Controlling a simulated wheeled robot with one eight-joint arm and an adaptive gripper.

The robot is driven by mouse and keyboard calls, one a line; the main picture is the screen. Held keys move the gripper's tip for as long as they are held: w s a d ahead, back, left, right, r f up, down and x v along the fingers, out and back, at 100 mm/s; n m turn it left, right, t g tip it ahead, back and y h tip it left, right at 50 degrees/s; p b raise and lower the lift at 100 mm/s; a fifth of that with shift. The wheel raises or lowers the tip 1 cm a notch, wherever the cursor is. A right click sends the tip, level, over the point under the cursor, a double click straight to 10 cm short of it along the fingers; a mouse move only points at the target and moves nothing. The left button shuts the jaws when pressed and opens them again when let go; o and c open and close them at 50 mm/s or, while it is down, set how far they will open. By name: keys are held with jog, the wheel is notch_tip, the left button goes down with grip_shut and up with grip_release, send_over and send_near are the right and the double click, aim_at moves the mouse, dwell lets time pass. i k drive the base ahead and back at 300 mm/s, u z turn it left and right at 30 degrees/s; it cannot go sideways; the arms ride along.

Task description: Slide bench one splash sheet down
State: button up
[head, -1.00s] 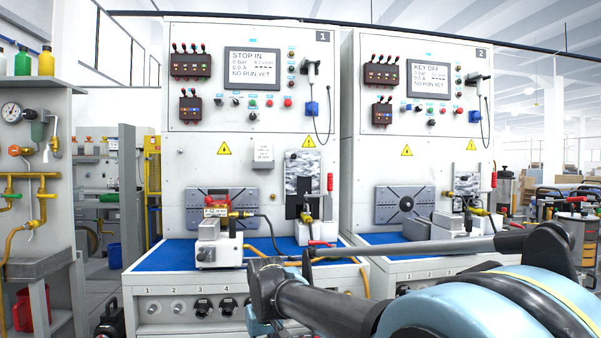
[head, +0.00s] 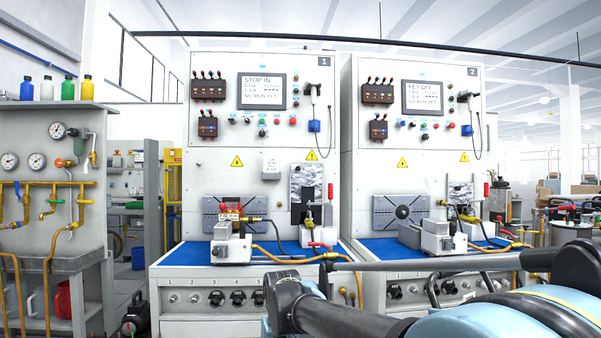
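Bench one (head: 228,150) is the test stand marked 1, left of the stand marked 2. Its splash sheet appears to be the shiny, mottled grey sheet (head: 306,178) upright on the panel's lower right. A dark opening shows below the sheet, partly behind a brass fitting (head: 309,214). A red-handled lever (head: 330,192) stands just right of the sheet. My arm crosses the lower right, in front of the benches. My gripper is not visible, so its state and place are hidden.
Bench one's blue top (head: 190,254) holds a grey and white fixture (head: 232,245) with hoses. Bench two (head: 418,150) stands close on the right with similar parts. A gauge and pipe rack (head: 55,150) stands at the left. A gap of floor lies between rack and bench one.

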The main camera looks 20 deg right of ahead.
aim_at(318, 178)
jog(key=z, duration=0.6)
jog(key=i, duration=1.1)
jog(key=u, duration=0.15)
